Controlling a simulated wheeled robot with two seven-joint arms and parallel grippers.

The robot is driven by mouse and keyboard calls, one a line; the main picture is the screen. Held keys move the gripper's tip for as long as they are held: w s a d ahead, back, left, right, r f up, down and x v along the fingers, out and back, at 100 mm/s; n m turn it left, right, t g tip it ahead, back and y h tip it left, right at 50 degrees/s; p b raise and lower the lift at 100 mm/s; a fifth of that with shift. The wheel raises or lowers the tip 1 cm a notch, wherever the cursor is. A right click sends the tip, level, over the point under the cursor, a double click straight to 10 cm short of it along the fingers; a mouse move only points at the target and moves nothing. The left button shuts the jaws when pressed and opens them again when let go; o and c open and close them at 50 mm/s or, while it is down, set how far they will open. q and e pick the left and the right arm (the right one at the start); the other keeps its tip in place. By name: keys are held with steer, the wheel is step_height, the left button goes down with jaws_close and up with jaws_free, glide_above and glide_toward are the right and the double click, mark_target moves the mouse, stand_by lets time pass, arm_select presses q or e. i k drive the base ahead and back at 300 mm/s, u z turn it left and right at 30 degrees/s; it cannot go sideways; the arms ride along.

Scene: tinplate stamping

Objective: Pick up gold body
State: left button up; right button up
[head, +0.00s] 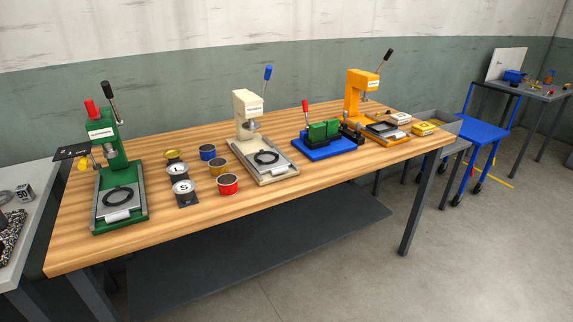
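A gold body (218,170), a small open-topped can, stands upright on the wooden table (330,178) in the head view. It is in the middle of a short row, with a blue can (207,154) behind it and a red can (228,188) in front. A dark plate (190,201) to its left bears a gold round part and silver round parts. Neither of my grippers is in the head view.
A green press (123,163) stands left and a cream press (245,119) stands close on the right of the cans. Further right are a blue-based green fixture (322,148) and an orange press (360,85). The table's front strip is clear.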

mark_target(219, 168)
steer(key=z, duration=1.2)
steer(key=i, duration=1.9)
steer(key=u, duration=3.65)
